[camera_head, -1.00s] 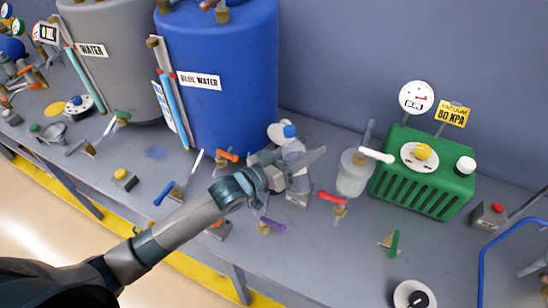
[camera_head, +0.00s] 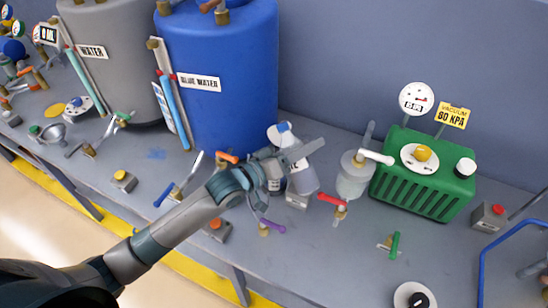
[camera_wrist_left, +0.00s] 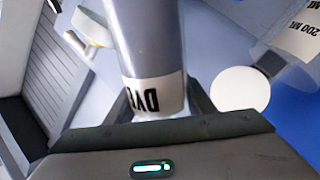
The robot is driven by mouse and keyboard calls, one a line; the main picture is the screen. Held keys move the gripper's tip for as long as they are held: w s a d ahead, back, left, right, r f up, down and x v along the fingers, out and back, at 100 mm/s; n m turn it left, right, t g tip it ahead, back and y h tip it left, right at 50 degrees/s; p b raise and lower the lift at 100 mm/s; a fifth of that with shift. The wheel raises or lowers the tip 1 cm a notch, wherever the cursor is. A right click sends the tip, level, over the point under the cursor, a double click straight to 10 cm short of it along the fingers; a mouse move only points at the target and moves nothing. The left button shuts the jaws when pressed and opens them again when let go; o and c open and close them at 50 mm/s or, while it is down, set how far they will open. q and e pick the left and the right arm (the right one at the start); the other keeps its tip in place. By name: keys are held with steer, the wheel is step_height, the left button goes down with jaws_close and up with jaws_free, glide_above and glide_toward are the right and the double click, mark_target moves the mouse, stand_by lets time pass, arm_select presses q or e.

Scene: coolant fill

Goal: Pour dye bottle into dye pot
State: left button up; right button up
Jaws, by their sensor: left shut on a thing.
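The dye bottle (camera_head: 303,182) is a grey, translucent bottle with a white label. My left gripper (camera_head: 298,157) is shut on it, above the bench near the blue tank. In the left wrist view the bottle (camera_wrist_left: 150,40) stands between the dark fingers, its label showing part of the word DYE. In the head view the gripper hides part of the bottle. A white disc and blue cap (camera_head: 283,129) show just behind the gripper. I cannot tell for certain which vessel is the dye pot; a clear vessel marked 200 ML (camera_wrist_left: 290,38) shows at the wrist view's right. My right gripper is not in view.
The blue tank (camera_head: 225,110) and grey tank (camera_head: 110,60) stand behind to the left. A clear jar (camera_head: 353,183) and green vacuum unit (camera_head: 423,180) stand to the right. Small valves, including a red-handled one (camera_head: 331,199), surround the gripper.

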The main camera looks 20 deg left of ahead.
arm_select(q)
steer(key=shift+s+d+r+n+p, duration=0.1)
steer(key=shift+d+r+n+p, duration=0.15)
steer(key=shift+n, duration=0.25)
steer(key=shift+s+r+n+p, duration=0.1)
steer(key=shift+r+n, duration=0.2)
steer(key=shift+n, duration=0.2)
stand_by(0.6)
steer(key=shift+s+d+f+n+b, duration=0.2)
steer(key=shift+n+b, duration=0.15)
steer(key=shift+n, duration=0.45)
stand_by(1.1)
steer(key=shift+f+n+b, duration=0.7)
steer(key=shift+f+b, duration=0.05)
steer(key=shift+c, duration=0.2)
stand_by(2.0)
steer(key=m, duration=0.1)
steer(key=r+m+p, duration=0.1)
steer(key=m, duration=0.1)
steer(key=shift+w+a+r+m+p, duration=0.15)
steer(key=shift+w+a+m+p, duration=0.15)
steer(key=shift+a+m+p, duration=0.1)
stand_by(0.4)
